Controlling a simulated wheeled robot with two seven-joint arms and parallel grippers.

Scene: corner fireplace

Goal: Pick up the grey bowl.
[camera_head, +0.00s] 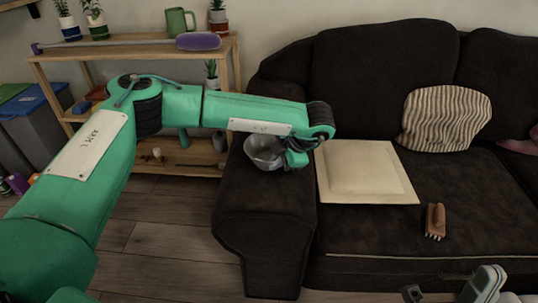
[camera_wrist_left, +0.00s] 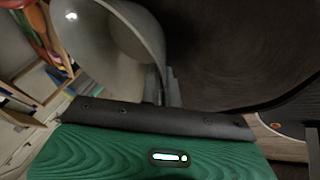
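The grey bowl (camera_head: 262,154) is at the top of the sofa's left armrest. I cannot tell whether it rests on the armrest or hangs just above it. My left gripper (camera_head: 290,160) is at the bowl's right side. In the left wrist view the bowl (camera_wrist_left: 115,45) fills the upper left, and its rim runs down between the narrow grey fingers (camera_wrist_left: 167,88). The fingers are close together and look shut on the rim. Grey parts of my right gripper (camera_head: 455,290) show at the bottom right edge of the head view; the rest is cut off.
A dark sofa (camera_head: 470,190) carries a cream square board (camera_head: 366,172), a brown brush-like object (camera_head: 435,221) and a striped cushion (camera_head: 446,118). A wooden shelf (camera_head: 70,55) with plants, a green mug (camera_head: 180,22) and a purple-headed duster (camera_head: 198,41) stands behind my left arm.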

